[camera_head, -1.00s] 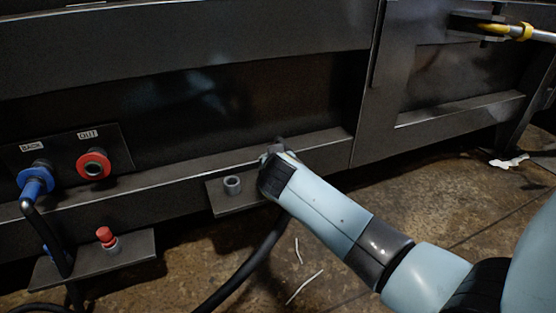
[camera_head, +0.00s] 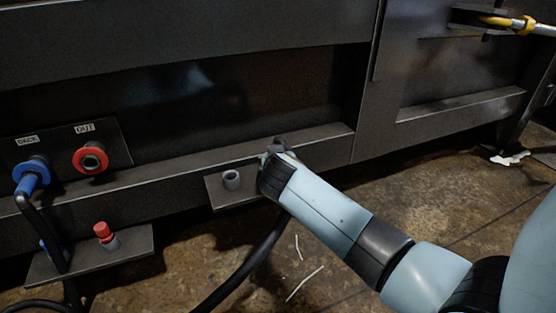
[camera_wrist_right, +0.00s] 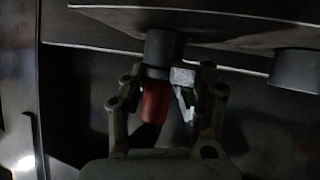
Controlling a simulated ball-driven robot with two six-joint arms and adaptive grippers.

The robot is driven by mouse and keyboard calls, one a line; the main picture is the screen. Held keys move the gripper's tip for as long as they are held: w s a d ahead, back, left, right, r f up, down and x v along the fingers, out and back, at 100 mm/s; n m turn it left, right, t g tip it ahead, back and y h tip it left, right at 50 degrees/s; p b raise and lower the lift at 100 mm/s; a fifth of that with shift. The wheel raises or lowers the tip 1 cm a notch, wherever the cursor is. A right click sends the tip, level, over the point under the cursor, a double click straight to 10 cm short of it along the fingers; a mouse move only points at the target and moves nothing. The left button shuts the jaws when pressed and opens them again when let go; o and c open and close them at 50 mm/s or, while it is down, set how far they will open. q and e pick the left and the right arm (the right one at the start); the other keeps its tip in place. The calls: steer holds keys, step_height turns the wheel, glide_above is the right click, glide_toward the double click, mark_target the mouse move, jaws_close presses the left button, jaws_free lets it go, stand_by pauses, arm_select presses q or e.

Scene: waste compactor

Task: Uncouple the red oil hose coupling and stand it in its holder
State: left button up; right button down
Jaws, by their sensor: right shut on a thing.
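The red hose coupling (camera_wrist_right: 155,102) is between the fingers of my right gripper (camera_wrist_right: 165,95) in the right wrist view. My right gripper is shut on it. The coupling's end meets a dark cylindrical holder cup (camera_wrist_right: 164,45) on a bracket plate; I cannot tell how deep it sits. In the head view my right gripper (camera_head: 275,155) is at the right part of the middle bracket (camera_head: 215,198), and the coupling is hidden behind it. The red-ringed OUT port (camera_head: 90,158) is open, with nothing plugged in. My left gripper is not in view.
A blue coupling (camera_head: 32,180) is plugged into the left port. A red cap (camera_head: 102,229) sits on a post on the lower left bracket (camera_head: 125,258). An empty grey cup (camera_head: 231,180) stands left of my gripper. A black hose (camera_head: 245,265) runs down to the floor.

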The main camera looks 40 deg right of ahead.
steer(key=c, duration=0.7)
jaws_free()
steer(key=shift+f, duration=0.1)
steer(key=shift+c, duration=0.3)
steer(key=shift+p+v, duration=0.55)
steer(key=shift+v, duration=0.5)
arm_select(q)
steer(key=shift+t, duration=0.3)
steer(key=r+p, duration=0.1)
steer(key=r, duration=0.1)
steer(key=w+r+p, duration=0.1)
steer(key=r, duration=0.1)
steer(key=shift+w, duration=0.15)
arm_select(e)
steer(key=v, duration=0.5)
